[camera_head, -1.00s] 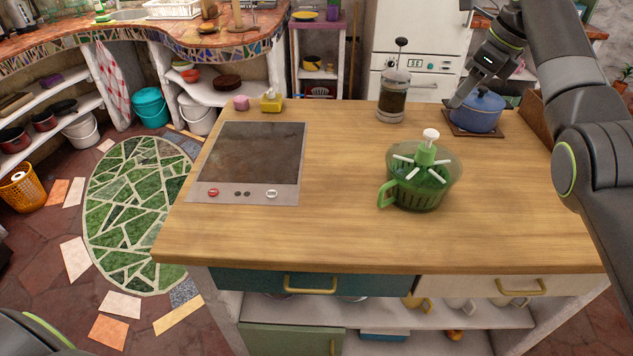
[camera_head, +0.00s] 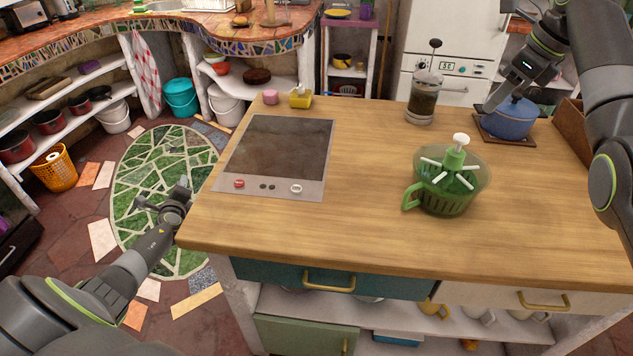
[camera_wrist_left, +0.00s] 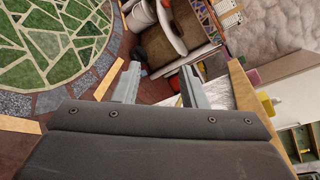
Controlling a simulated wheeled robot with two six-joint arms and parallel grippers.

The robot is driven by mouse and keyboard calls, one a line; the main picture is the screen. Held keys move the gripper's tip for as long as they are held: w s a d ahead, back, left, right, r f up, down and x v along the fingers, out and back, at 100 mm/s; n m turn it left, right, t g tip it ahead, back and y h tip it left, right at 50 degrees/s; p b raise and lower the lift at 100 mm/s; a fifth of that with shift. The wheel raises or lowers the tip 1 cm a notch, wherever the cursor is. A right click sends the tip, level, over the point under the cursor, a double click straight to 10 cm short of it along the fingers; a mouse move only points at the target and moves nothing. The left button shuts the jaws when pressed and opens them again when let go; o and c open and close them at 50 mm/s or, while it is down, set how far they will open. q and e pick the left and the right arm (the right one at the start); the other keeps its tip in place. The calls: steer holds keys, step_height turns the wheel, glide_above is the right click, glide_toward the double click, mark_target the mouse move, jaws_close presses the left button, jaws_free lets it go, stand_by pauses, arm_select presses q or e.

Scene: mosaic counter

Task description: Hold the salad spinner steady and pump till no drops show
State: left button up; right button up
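The green salad spinner (camera_head: 447,186) stands upright on the right half of the wooden counter. Its clear bowl has a green handle on the left, and a white pump knob (camera_head: 461,139) stands up from the green lid. Drops cannot be made out at this size. My left gripper (camera_head: 164,199) is open and empty, left of the counter's edge and well away from the spinner. Its spread fingers show in the left wrist view (camera_wrist_left: 158,84).
A blue lidded pot (camera_head: 509,120) sits on a dark trivet at the back right. A French press (camera_head: 424,98) stands behind the spinner. A dark cooktop (camera_head: 277,150) lies on the left half. The counter left of the spinner is clear.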

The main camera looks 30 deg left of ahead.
arm_select(q)
steer(key=w+d+r+m+t+h, duration=0.1)
steer(key=w+d+r+m+t, duration=0.15)
steer(key=r, duration=0.35)
steer(key=w+d+r+m+t+h, duration=0.1)
steer(key=w+r+m+t, duration=0.1)
steer(key=w+r, duration=0.3)
steer(key=w+d+r+m+t+h, duration=0.1)
steer(key=w+d+r+m+t, duration=0.15)
steer(key=r, duration=0.45)
steer(key=w+d+r+m+h, duration=0.3)
steer(key=d+r+m+h, duration=0.2)
steer(key=d, duration=0.2)
steer(key=m+g+h, duration=1)
steer(key=m+h, duration=0.2)
steer(key=m, duration=0.3)
glide_toward(407, 192)
steer(key=x, duration=1)
steer(key=shift+w+f, duration=0.3)
steer(key=shift+w, duration=0.05)
